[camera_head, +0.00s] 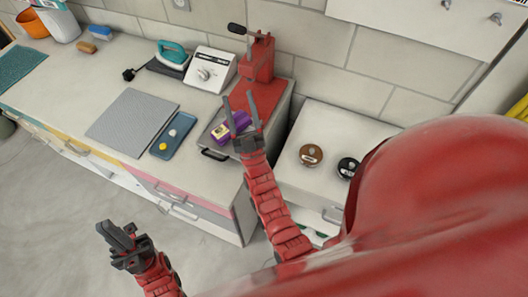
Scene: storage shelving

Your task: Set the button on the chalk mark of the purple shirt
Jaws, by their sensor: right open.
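The folded purple shirt (220,133) lies on a small grey plate with a black handle (213,154), near the counter's right end. A yellowish patch shows on it; I cannot make out a chalk mark. My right gripper (238,97) is open, its fingers overlapping the shirt in the picture; I cannot tell whether they touch it. A blue tray (160,153) left of the shirt holds a small white round piece (172,132) and a yellow one (163,146), possibly buttons. My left gripper (115,232) is low over the floor, away from the counter, with nothing visible in it.
A red press (262,62) with a black-knobbed lever stands behind the shirt. A white dial box (210,70), a teal iron (173,52) and a grey mat (132,115) are on the counter. Brown (311,155) and black (348,167) round tins sit on a lower white cabinet at right.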

